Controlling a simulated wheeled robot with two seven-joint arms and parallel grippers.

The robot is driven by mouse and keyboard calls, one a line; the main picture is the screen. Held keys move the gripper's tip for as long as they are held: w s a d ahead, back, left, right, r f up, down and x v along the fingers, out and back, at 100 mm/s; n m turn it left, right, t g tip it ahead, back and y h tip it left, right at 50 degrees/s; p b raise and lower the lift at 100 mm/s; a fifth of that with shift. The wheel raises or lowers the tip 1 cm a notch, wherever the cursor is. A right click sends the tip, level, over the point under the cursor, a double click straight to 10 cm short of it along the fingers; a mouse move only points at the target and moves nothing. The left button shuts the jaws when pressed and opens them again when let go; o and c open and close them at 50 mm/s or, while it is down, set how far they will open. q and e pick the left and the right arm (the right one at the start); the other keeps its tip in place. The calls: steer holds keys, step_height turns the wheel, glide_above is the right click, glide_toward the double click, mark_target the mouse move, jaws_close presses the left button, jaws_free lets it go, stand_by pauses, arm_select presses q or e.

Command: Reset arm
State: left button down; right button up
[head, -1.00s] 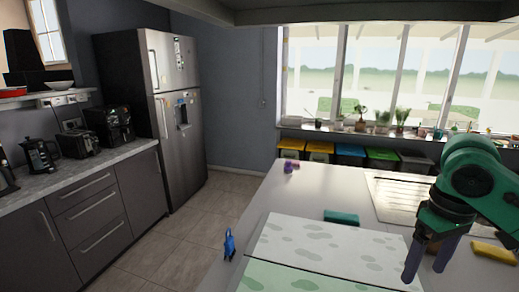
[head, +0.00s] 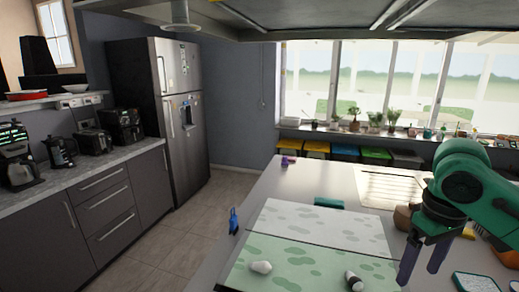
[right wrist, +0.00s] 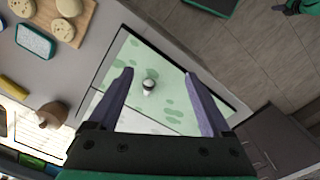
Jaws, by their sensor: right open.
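My right gripper (head: 425,258) hangs over the right part of the counter in the head view, its two purple fingers pointing down. It is open and empty. In the right wrist view its fingers (right wrist: 165,85) are spread wide above the green and white mat, with a small white and dark object (right wrist: 149,85) seen between them, lying on the mat. That object also shows in the head view (head: 354,281).
Colored bins (head: 346,152) stand below the window. A wooden board with round pieces (right wrist: 85,12) shows in the right wrist view.

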steer(key=w+a+f+n, duration=0.3)
steer(key=w+a+f, duration=0.2)
steer(key=a+f, duration=0.15)
steer(key=s+a+f+n+t+y, duration=0.1)
steer(key=s+a+f+t+y, duration=0.15)
steer(key=a+f, duration=1.05)
steer(key=s+d+f+m+h, duration=0.2)
steer(key=s+d+f+m, duration=0.2)
steer(key=s+d+f, duration=0.55)
steer(key=s+d+f+b, duration=0.1)
steer(key=s+f+b, duration=0.15)
steer(key=f, duration=1.25)
steer(key=s+d+f+b, duration=0.15)
steer(key=f+b, duration=0.25)
steer(key=f, duration=1.2)
arm_select(q)
step_height(320, 180, down, 10)
steer(key=w+b, duration=0.1)
steer(key=b, duration=0.2)
steer(key=shift+w, duration=0.3)
arm_select(e)
steer(key=s+d+f+g, duration=0.1)
steer(key=s+d+f, duration=0.1)
steer(key=s+f, duration=1.3)
steer(key=shift+s+d+f+g, duration=0.25)
steer(key=shift+s+d+g, duration=0.1)
steer(key=shift+s, duration=0.35)
